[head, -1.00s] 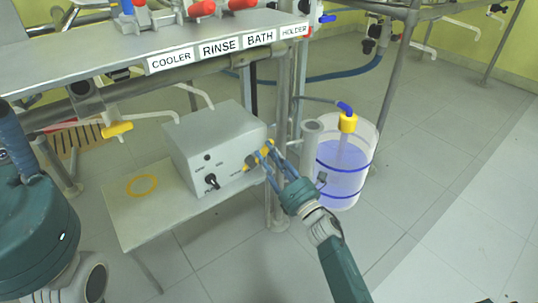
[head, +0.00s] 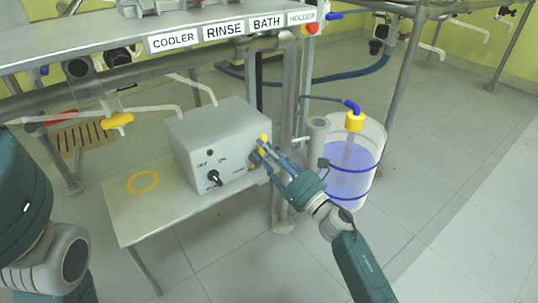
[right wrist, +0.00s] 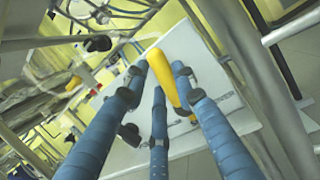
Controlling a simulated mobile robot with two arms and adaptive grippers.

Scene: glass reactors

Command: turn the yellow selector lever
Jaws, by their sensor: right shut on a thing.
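The yellow selector lever (head: 263,138) is on the right part of the front of a grey control box (head: 207,130). It stands close to upright, and its lower part is partly hidden by my fingers. My right gripper (head: 260,156) is shut on the lever, coming from the lower right. In the right wrist view the yellow lever (right wrist: 163,76) lies between the blue fingers (right wrist: 160,80) of the gripper. My left gripper is out of the picture; only parts of my left arm show at the left edge.
A black knob (head: 214,178) is on the box front. The box stands on a small table (head: 150,212) with a yellow ring mark (head: 143,181). A clear vessel of bluish liquid (head: 352,180) and a metal post (head: 283,180) stand close to my right gripper. A labelled shelf (head: 160,42) is above.

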